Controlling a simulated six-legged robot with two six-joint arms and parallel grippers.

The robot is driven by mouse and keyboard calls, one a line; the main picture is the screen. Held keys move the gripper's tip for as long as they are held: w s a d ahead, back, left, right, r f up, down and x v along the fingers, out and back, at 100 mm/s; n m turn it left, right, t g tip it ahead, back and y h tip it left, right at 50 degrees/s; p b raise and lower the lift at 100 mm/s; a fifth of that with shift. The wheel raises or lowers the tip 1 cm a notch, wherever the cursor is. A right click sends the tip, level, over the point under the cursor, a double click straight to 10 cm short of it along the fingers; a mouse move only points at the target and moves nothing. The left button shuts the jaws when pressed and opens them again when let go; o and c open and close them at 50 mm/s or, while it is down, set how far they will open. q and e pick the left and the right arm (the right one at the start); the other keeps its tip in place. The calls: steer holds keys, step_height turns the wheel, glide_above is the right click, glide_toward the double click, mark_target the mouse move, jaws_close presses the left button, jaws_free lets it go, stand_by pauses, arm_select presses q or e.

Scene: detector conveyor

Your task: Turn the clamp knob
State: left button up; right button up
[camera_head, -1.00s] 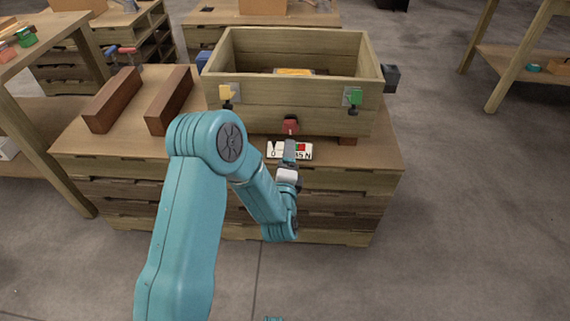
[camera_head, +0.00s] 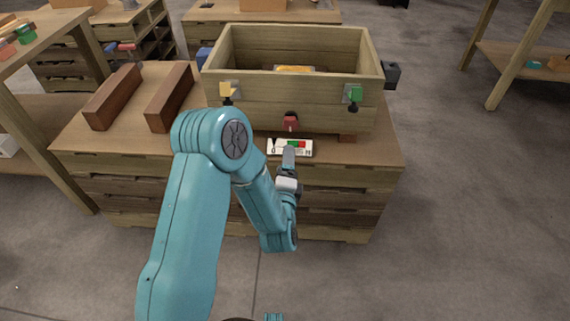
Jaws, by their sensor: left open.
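A wooden box (camera_head: 290,97) stands on the bench and bears several coloured clamps. A red clamp knob (camera_head: 290,122) sits low at the middle of its front wall. A yellow clamp (camera_head: 227,91) and a green clamp (camera_head: 354,94) with dark knobs are on the front wall's left and right. A white scale plate (camera_head: 290,147) with green and red marks lies below the red knob. My left gripper (camera_head: 289,157) is open in front of the plate, apart from the red knob, and covers part of the plate.
A dark clamp (camera_head: 391,75) is on the box's right side and a blue one (camera_head: 204,57) on its left. Two brown wooden blocks (camera_head: 113,96) (camera_head: 170,95) lie on the bench (camera_head: 383,150) left of the box. Free floor lies to the right.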

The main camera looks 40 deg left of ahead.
mark_target(290, 126)
stand_by(0.3)
arm_select(q)
steer(key=w+a+n+b, duration=0.2)
steer(key=w+n+b, duration=0.2)
steer(key=n, duration=0.5)
steer(key=w+a+n+b, duration=0.3)
steer(key=w+n+b, duration=0.1)
steer(key=n, duration=0.6)
steer(key=w+a+n+b, duration=0.3)
steer(key=w+n+b, duration=0.2)
steer(key=n, duration=0.4)
steer(key=shift+w+f+n, duration=0.1)
steer(key=shift+w+n, duration=0.3)
steer(key=shift+w, duration=0.3)
arm_select(e)
step_height(290, 126, down, 12)
steer(key=w+d+t, duration=0.1)
steer(key=w, duration=0.1)
steer(key=shift+d+m, duration=0.25)
steer(key=shift+m, duration=0.05)
steer(key=shift+f, duration=0.1)
